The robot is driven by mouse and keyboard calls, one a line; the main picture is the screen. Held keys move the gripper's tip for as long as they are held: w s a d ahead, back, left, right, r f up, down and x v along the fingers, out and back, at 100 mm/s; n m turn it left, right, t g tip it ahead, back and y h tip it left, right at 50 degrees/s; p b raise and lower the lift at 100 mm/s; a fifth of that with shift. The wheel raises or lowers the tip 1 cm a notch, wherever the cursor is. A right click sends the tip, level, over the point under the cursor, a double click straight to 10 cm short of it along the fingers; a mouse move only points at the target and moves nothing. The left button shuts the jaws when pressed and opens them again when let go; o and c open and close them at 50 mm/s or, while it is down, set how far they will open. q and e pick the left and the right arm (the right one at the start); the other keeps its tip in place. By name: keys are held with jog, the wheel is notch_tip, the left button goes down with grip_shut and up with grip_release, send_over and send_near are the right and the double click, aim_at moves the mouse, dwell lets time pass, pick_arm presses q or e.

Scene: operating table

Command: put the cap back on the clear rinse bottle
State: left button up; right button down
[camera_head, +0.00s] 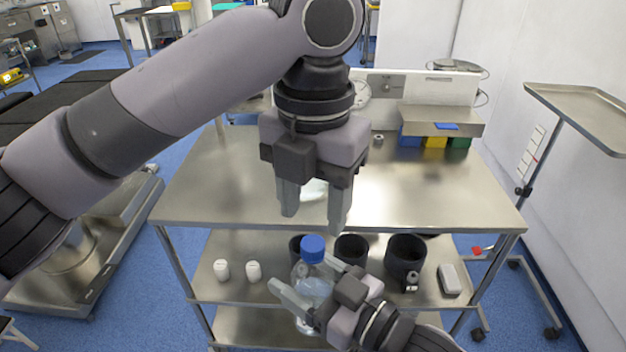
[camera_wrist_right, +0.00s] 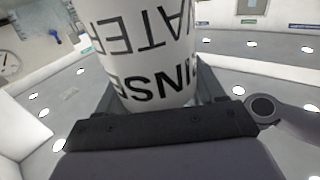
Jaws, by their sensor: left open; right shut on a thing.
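The clear rinse bottle (camera_head: 313,291) stands roughly upright in front of the steel table, with a blue cap (camera_head: 313,249) on top of its neck. I cannot tell whether the cap is tightened. My right gripper (camera_head: 306,284) is shut on the bottle's body. In the right wrist view the bottle's white label (camera_wrist_right: 150,50) with upside-down black lettering fills the space between the fingers. My left gripper (camera_head: 314,212) is open and points down, above the cap and apart from it. Its fingers hold nothing that I can make out.
The steel table (camera_head: 220,185) has a mostly clear top, with a pale object (camera_head: 314,190) partly hidden behind my left fingers. The lower shelf holds two small white containers (camera_head: 221,270), several black cups (camera_head: 405,255) and a pale box (camera_head: 450,279). A tray stand (camera_head: 585,100) is at right.

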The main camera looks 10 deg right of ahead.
pick_arm(q)
jog(key=n, duration=0.4)
jog(key=shift+r+n, duration=0.2)
jog(key=shift+n, duration=0.2)
jog(key=n, duration=0.4)
jog(key=shift+r+n, duration=0.15)
jog(key=shift+n, duration=0.15)
jog(key=n, duration=0.4)
jog(key=shift+r+n, duration=0.2)
jog(key=shift+n, duration=0.1)
jog(key=n, duration=0.4)
jog(key=shift+r+n, duration=0.15)
jog(key=shift+n, duration=0.15)
jog(key=n, duration=0.4)
jog(key=shift+r, duration=0.2)
jog(key=n, duration=0.5)
jog(key=shift+r, duration=0.15)
jog(key=n, duration=0.4)
jog(key=shift+r+n, duration=0.2)
jog(key=shift+n, duration=0.1)
jog(key=n, duration=0.4)
jog(key=shift+r+n, duration=0.15)
jog(key=shift+n, duration=0.15)
